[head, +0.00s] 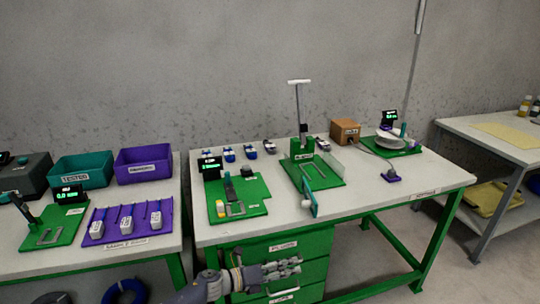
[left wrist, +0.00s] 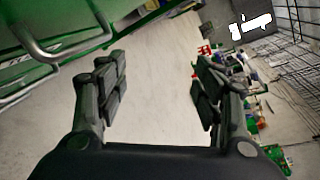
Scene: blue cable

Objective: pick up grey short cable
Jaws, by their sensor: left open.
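I cannot make out a grey short cable for certain in either view. A dark coil (head: 65,298) and a blue cable coil (head: 124,291) lie low under the left bench, partly cut off by the picture's lower edge. My left gripper (head: 297,267) is in front of the green drawers of the middle bench, below the tabletop. In the left wrist view its fingers (left wrist: 160,88) are apart with nothing between them, over bare floor. My right gripper does not show.
The middle bench (head: 330,215) carries green fixtures, small connectors and a brown box (head: 345,131). A purple tray (head: 126,222) and two bins stand on the left bench. A metal drawer handle (left wrist: 62,45) is close to my left gripper. Floor is clear at right.

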